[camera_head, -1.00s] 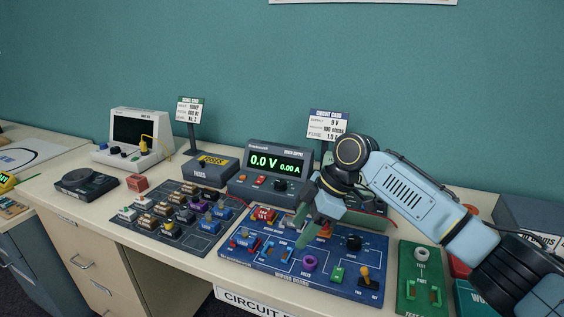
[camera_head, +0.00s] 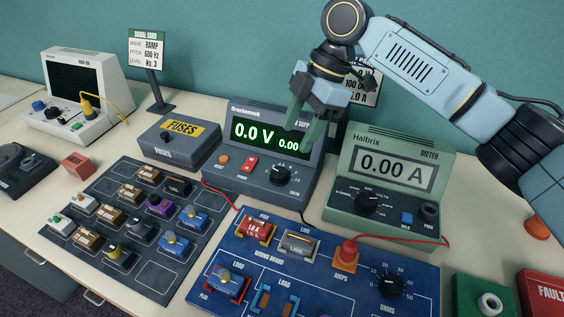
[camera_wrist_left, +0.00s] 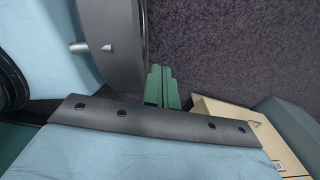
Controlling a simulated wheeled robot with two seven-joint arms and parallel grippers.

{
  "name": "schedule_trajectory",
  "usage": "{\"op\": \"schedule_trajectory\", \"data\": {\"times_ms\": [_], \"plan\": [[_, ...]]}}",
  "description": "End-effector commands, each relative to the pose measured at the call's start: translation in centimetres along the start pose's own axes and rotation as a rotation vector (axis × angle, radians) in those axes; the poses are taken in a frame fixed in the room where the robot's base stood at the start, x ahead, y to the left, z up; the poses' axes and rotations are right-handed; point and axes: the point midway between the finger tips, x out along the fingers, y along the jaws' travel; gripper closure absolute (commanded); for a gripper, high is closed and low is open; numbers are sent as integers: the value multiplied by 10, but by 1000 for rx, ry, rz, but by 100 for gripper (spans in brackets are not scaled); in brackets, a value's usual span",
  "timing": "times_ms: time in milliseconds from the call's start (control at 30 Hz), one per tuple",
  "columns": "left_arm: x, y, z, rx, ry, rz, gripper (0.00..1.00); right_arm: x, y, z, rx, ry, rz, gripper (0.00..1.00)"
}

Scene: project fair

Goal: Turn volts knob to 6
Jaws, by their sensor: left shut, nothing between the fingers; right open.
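The dark grey bench supply (camera_head: 226,172) stands at the middle of the bench in the head view. Its green display reads 0.0 V, with the amps figure partly covered by my right gripper. Its black knob (camera_head: 280,175) has white marks around it; the pointer's exact setting is too small to read. My right gripper (camera_head: 298,134) is open, its green fingers pointing down in front of the display, above the knob and apart from it. My left gripper (camera_wrist_left: 161,88) shows only in the left wrist view, shut and empty above dark carpet.
The green Halbrix meter (camera_head: 348,157) stands right of the supply, reading 0.00 A. The blue wiring board (camera_head: 323,287) lies in front. A grey fuse box (camera_head: 177,152) and parts tray (camera_head: 150,272) are left. A red lead (camera_head: 218,194) runs from the supply.

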Motion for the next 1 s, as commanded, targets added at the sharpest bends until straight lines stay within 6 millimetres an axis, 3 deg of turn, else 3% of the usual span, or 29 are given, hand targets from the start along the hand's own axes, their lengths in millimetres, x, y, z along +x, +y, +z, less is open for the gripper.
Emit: {"op": "schedule_trajectory", "data": {"times_ms": [33,200,400,600,867,1000], "plan": [[3,0,1,1,-1,0,100,15,-1,1,0,0,-4,45],[9,-1,-5,3,8,-3,100,51,-1,0,0,1,-3,45],[13,-10,-14,8,24,-14,100,82,0,0,-1,0,-1,45],[15,-17,-14,12,24,-22,100,94,0,0,0,1,0,45],[14,-20,-13,14,22,-27,100,95,0,0,0,1,0,45],[14,-20,-12,14,21,-27,100,95,0,0,0,1,0,60]]}}
